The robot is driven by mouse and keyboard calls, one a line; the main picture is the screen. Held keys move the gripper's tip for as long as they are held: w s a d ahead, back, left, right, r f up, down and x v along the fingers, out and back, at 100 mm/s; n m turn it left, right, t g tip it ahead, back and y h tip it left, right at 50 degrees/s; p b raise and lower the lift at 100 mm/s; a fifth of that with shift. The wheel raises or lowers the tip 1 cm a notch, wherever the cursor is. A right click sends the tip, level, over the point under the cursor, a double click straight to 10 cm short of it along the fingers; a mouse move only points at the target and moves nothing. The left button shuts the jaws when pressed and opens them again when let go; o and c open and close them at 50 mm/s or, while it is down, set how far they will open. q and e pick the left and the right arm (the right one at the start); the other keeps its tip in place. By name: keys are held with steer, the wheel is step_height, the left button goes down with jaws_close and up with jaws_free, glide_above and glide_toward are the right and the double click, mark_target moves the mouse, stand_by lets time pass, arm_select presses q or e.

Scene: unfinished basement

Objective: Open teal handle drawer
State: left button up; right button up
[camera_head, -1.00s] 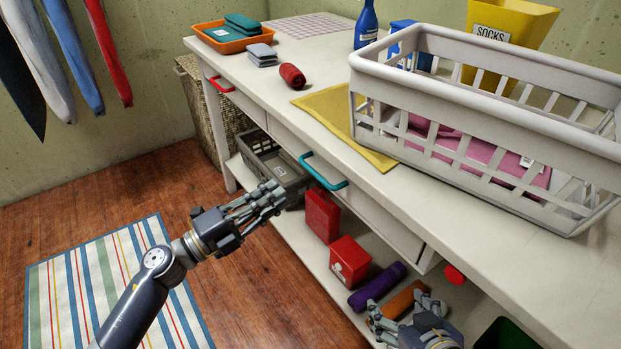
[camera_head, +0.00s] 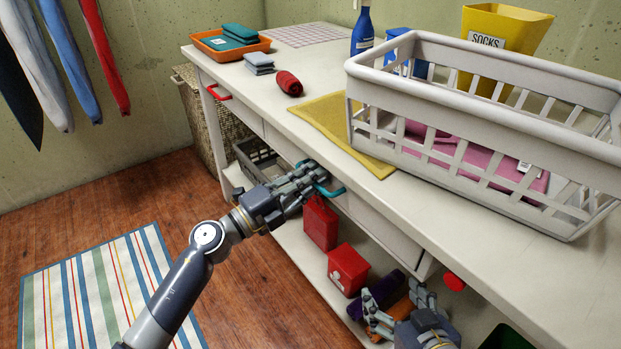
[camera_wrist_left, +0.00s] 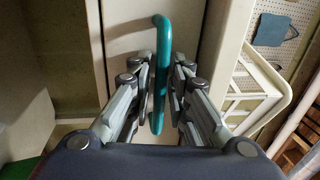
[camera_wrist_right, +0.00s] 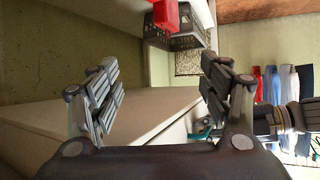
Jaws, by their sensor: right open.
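The teal handle (camera_head: 332,191) is on the front of a white drawer (camera_head: 378,222) under the table top. The drawer looks closed. My left gripper (camera_head: 312,177) is at the handle and covers part of it. In the left wrist view, the teal handle (camera_wrist_left: 162,60) runs between the two fingers of my left gripper (camera_wrist_left: 165,75). The fingers are close on both sides of it, but I cannot tell whether they grip it. My right gripper (camera_head: 395,310) is open and empty, low near the shelf; it also shows in the right wrist view (camera_wrist_right: 150,85).
A white basket (camera_head: 470,150) stands on the table near its front edge. A red handle (camera_head: 219,93) and a red knob (camera_head: 454,282) are on the table front. Below the drawer, the lower shelf holds red boxes (camera_head: 348,268) and a grey crate (camera_head: 258,160).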

arm_select(q)
jaws_close()
steer(key=shift+a, duration=0.1)
steer(key=r+p+v, duration=0.1)
steer(key=r+v, duration=0.1)
steer(key=v, duration=1.2)
steer(key=r+v, duration=0.3)
steer(key=v, duration=1.1)
steer(key=shift+s+a+p, duration=0.4)
steer(key=shift+s+a, duration=0.1)
arm_select(e)
steer(key=s+d+f+g+h, duration=0.1)
steer(key=s+d+f+g, duration=0.1)
steer(key=s+f+g, duration=0.2)
steer(key=shift+s+d+f+g, duration=0.35)
steer(key=shift+s+f, duration=0.65)
steer(key=shift+s, duration=0.5)
arm_select(q)
steer(key=shift+r, duration=0.1)
